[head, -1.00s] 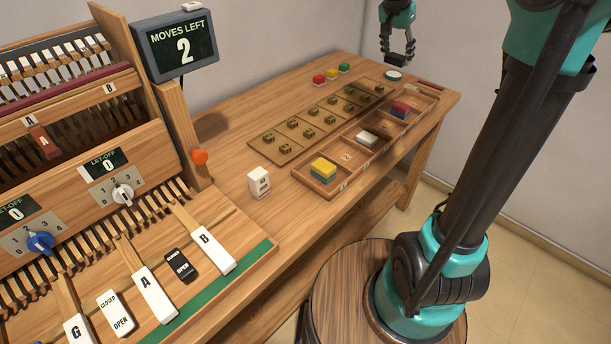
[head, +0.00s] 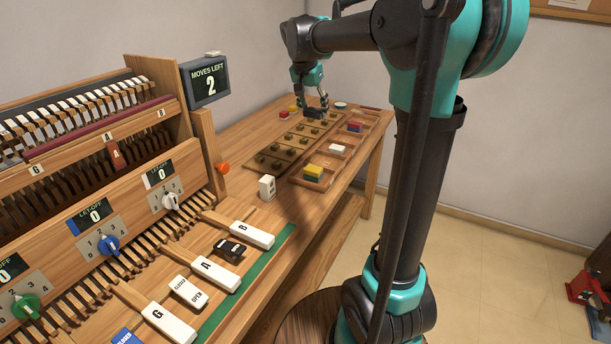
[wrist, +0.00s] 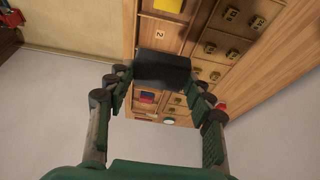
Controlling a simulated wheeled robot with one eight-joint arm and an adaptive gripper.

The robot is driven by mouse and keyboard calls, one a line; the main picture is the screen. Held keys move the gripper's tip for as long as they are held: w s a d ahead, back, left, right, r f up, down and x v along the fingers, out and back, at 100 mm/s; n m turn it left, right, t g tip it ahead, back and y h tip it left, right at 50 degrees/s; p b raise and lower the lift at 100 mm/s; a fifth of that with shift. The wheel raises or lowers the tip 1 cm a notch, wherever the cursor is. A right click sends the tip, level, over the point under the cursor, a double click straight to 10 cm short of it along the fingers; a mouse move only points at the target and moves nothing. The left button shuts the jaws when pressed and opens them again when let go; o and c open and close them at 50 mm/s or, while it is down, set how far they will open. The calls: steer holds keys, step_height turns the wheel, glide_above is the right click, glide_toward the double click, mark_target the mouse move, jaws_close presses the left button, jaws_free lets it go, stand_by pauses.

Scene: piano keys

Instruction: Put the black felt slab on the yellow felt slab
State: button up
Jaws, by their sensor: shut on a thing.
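My gripper (head: 318,104) is shut on the black felt slab (wrist: 162,70), which also shows as a dark block in the head view (head: 315,113). The yellow felt slab (head: 313,169) lies on a green slab (head: 312,178) in the near compartment of the wooden tray (head: 322,187). The gripper is beyond the yellow slab and apart from it. In the wrist view part of the yellow slab (wrist: 168,5) shows at the top edge.
Red and blue slabs (head: 355,127) lie in the far one. The grid board (head: 270,160) with several small blocks runs along the tray. A white block (head: 267,187) stands near the board. The display (head: 207,80) reads 2 moves left.

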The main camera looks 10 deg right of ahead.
mark_target(314, 167)
step_height(314, 167, down, 20)
steer(key=shift+r, duration=0.15)
stand_by(0.3)
steer(key=o, duration=0.8)
steer(key=shift+o, duration=0.2)
steer(key=v, duration=1.2)
steer(key=s+d+f+n+y, duration=0.1)
steer(key=s+d+f+n, duration=0.1)
steer(key=s+f, duration=0.3)
steer(key=s+d+f+n+y, duration=0.1)
steer(key=s+f, duration=0.5)
steer(key=s, duration=0.6)
steer(key=s+d+f+n, duration=0.3)
steer(key=s+f, duration=0.3)
steer(key=s, duration=0.3)
steer(key=shift+s+d+n+y, duration=0.3)
steer(key=shift+d+n+y, duration=0.1)
steer(key=shift+n, duration=0.2)
